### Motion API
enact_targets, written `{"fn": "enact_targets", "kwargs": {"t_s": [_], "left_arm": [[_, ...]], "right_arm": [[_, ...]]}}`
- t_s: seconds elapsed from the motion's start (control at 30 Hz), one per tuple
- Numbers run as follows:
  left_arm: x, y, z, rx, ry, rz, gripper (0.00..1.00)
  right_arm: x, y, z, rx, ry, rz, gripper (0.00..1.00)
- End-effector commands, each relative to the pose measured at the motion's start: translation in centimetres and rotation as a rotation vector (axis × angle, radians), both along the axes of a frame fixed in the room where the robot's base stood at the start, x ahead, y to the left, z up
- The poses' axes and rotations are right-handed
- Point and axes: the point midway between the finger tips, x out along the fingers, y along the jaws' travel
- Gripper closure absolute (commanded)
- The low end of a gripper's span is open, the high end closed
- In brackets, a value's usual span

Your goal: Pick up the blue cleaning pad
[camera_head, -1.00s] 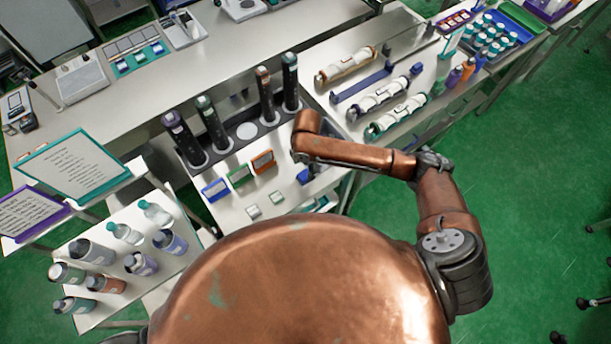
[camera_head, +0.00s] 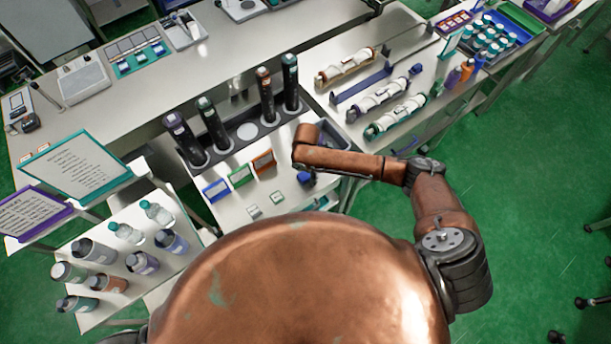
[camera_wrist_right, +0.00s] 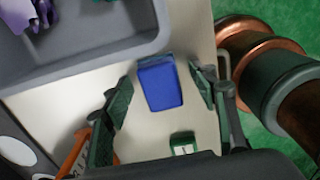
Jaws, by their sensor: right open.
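The blue cleaning pad (camera_wrist_right: 160,85) is a small blue block on the pale tabletop in the right wrist view. It lies between the two spread green-padded fingers of my right gripper (camera_wrist_right: 163,90), with pale surface visible on both sides, so the fingers look clear of it. In the head view the pad (camera_head: 305,179) is a small dark-blue patch just below my right wrist. The right fingers are mostly hidden under the arm there. My left gripper is in neither view.
A grey bin (camera_wrist_right: 85,50) with a purple item stands beside the pad. A small green-and-white block (camera_wrist_right: 183,143) lies close to the gripper. Blue, green and orange cards (camera_head: 240,174) and a rack of dark bottles (camera_head: 212,125) stand to the left.

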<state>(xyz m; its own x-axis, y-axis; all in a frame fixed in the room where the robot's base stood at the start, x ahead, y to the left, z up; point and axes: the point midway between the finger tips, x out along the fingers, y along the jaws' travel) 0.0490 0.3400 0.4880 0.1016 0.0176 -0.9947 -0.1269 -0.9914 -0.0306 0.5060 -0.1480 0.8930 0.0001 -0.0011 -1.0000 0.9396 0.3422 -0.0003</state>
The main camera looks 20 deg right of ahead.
Motion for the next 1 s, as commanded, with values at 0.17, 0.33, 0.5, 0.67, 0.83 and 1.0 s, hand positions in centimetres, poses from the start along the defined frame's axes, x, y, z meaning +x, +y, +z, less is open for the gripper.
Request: {"fn": "enact_targets", "kwargs": {"t_s": [0.17, 0.33, 0.5, 0.67, 0.83, 1.0], "left_arm": [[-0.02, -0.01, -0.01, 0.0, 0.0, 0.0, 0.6], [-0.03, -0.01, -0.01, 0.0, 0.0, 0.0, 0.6], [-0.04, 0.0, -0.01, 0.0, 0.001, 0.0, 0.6], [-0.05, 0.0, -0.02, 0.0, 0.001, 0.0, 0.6], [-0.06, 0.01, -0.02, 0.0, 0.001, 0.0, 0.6], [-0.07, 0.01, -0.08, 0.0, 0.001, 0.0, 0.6]], "right_arm": [[0.0, 0.02, 0.02, 0.0, 0.0, 0.0, 0.54], [0.01, 0.03, 0.04, 0.0, 0.0, 0.0, 0.66], [0.02, 0.02, 0.05, 0.0, 0.0, 0.0, 0.77], [0.02, 0.02, 0.05, 0.0, 0.0, 0.0, 0.88], [0.03, 0.01, 0.06, 0.0, 0.0, 0.0, 0.92], [0.06, 0.01, 0.24, 0.0, -0.001, 0.0, 0.92]]}}
